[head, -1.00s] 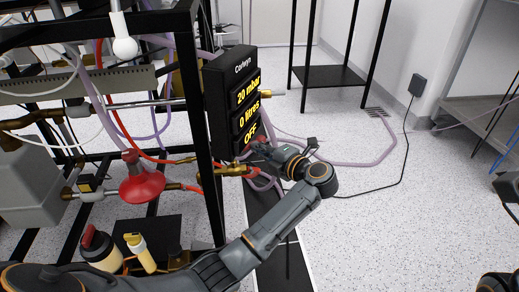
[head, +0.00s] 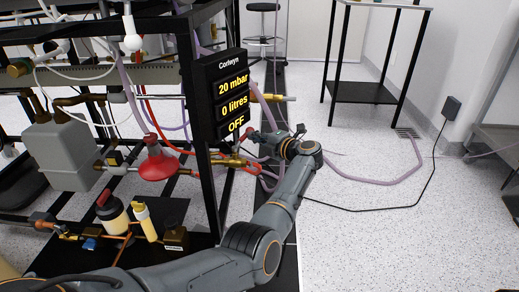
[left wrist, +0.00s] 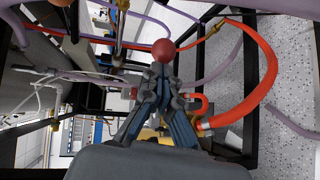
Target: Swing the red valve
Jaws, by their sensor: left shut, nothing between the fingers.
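A round red knob (left wrist: 163,50) shows in the left wrist view just beyond my left fingertips (left wrist: 160,76). I take it for the red valve's handle end. My left gripper is shut with nothing between its fingers, and its tips are close to the knob; I cannot tell if they touch. In the head view my left gripper (head: 272,143) reaches to the rack's front post, below the display. A small red spot (head: 254,137) beside it is probably the same knob. The valve's body is mostly hidden. My right gripper is not in view.
A black display box (head: 226,95) reads 20 mbar, 0 litres, OFF. A red funnel-shaped part (head: 158,163) sits inside the black rack, left of its post (head: 204,165). An orange-red hose (left wrist: 258,75) curves right of my left gripper. Floor at right (head: 375,230) is mostly clear.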

